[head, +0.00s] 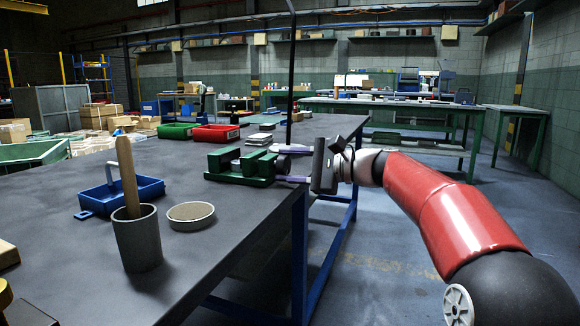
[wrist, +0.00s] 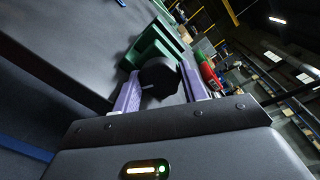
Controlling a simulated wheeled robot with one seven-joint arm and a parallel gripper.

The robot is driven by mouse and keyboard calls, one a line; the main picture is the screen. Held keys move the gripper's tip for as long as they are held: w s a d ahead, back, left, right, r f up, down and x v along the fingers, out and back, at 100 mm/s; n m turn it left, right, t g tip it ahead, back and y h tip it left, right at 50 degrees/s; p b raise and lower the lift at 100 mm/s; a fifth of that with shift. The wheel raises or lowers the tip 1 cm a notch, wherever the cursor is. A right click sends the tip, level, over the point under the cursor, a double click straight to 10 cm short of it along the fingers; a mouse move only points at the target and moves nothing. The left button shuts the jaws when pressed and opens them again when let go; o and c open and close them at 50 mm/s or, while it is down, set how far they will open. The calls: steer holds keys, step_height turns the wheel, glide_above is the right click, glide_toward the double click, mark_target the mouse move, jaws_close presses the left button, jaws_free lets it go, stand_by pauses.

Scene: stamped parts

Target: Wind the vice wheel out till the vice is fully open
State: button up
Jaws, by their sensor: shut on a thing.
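The green vice (head: 256,168) stands near the right edge of the dark workbench in the head view. Its two upright jaws show with a gap between them; I cannot tell how far open it is. My gripper (head: 280,165) reaches in from the right, its purple fingers level with the vice's right end. In the wrist view the black round vice wheel (wrist: 159,77) sits between the fingertips, and my gripper (wrist: 160,82) is shut on it. The green vice body (wrist: 152,45) shows behind the wheel. In the head view the wheel is not clearly visible.
A grey cup (head: 138,243) holding a wooden rod, a round shallow dish (head: 191,214) and a blue tray (head: 147,188) stand left of the vice. Red (head: 215,133) and green (head: 177,131) bins lie behind it. A dark upright post (head: 291,80) rises beyond the vice.

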steer(key=o, duration=1)
steer(key=shift+f, duration=0.1)
steer(key=shift+c, duration=0.2)
